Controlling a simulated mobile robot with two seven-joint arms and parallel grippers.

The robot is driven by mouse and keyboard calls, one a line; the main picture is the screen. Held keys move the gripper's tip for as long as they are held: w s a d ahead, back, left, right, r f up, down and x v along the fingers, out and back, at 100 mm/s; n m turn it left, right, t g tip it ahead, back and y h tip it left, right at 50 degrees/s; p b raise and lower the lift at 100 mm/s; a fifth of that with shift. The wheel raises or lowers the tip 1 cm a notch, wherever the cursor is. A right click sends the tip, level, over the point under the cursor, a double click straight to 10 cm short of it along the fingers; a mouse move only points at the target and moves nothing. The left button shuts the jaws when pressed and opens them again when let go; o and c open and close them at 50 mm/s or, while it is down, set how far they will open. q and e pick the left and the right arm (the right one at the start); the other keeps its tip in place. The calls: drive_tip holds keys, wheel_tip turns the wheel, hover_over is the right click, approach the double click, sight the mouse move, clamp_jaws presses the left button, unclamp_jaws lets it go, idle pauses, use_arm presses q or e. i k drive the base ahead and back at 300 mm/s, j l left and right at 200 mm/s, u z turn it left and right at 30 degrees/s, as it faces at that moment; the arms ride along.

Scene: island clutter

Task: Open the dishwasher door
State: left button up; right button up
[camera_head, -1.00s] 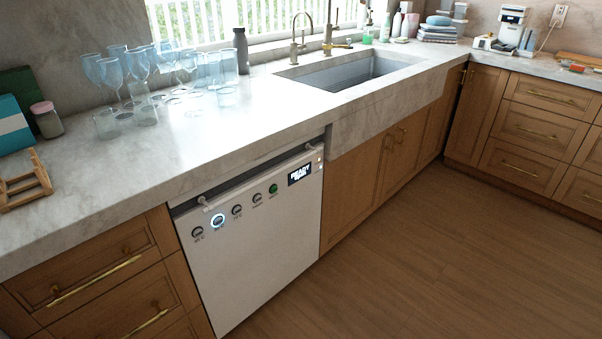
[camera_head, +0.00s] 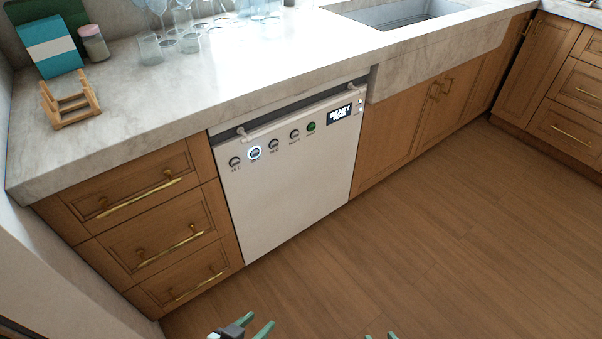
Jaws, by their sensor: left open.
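The white dishwasher door (camera_head: 290,195) stands upright and flush below the counter; it is shut. A light bar handle (camera_head: 295,112) runs along its top edge, above a row of knobs and a black display (camera_head: 339,113) reading "READY". My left gripper (camera_head: 254,326) shows at the bottom edge, its green fingertips apart and empty, well short of the door. My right gripper (camera_head: 380,336) barely shows at the bottom edge to its right; only two separated green tips are visible, with nothing seen between them.
Wooden drawers (camera_head: 140,230) with protruding brass handles stand left of the dishwasher, and wooden cabinets (camera_head: 425,120) to its right. The wooden floor (camera_head: 420,250) in front is clear. Glasses and a wooden rack (camera_head: 70,105) sit on the marble counter.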

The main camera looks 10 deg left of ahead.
sight(271, 197)
drive_tip(key=i+l+u, duration=0.15)
drive_tip(key=u, duration=0.7)
drive_tip(key=i+l+u, duration=0.1)
drive_tip(key=l+u, duration=0.15)
drive_tip(key=l, duration=0.2)
drive_tip(key=i+l+u, duration=0.1)
drive_tip(key=l+u, duration=0.2)
drive_tip(key=l, duration=0.15)
